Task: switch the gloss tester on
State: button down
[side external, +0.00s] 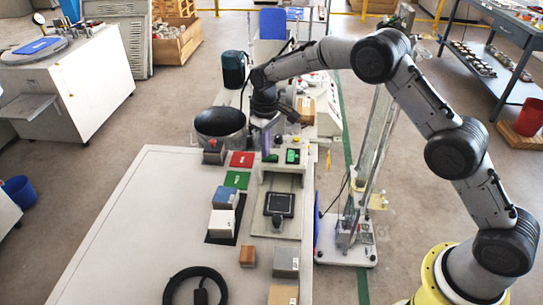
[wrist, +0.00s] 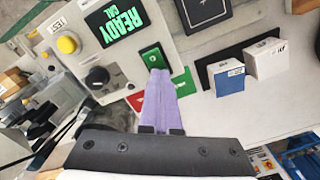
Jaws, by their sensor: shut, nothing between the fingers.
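The gloss tester (side external: 297,185) stands at the right side of the table. In the wrist view its front panel (wrist: 123,70) has a lit green screen (wrist: 118,22) reading "READY" with a smaller line under it. A green switch (wrist: 153,57) sits below the screen, beside a black knob (wrist: 97,77). My gripper (wrist: 160,72) has its purple fingers shut and empty, the tips right at the switch's lower edge. I cannot tell whether they touch it. In the side view my gripper (side external: 266,150) points down by the panel, partly hiding it.
A red pad (side external: 242,158) and a green pad (side external: 236,180) lie left of the tester. A blue-topped box (side external: 225,196) and a white box (side external: 222,223) stand on a dark mat. A black bowl (side external: 219,122) is behind.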

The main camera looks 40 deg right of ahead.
jog(key=shift+s, duration=0.1)
jog(key=shift+r, duration=3.4)
jog(key=s+d+r+t, duration=0.2)
jog(key=s+r, duration=0.2)
jog(key=r, duration=0.5)
jog(key=s+d+r+t, duration=0.1)
jog(key=s+r, duration=0.2)
jog(key=r, duration=0.6)
jog(key=s+d+r+m+t, duration=0.1)
jog(key=s+d+r, duration=0.1)
jog(key=s+r, duration=0.5)
jog(key=s+d+f+m+t, duration=0.1)
jog(key=s+d+f+t, duration=0.1)
jog(key=s, duration=1.3)
jog(key=s+f+m, duration=0.1)
jog(key=s+f, duration=0.8)
jog(key=s, duration=0.1)
jog(key=shift+s+d+f, duration=0.15)
jog(key=shift+f, duration=0.15)
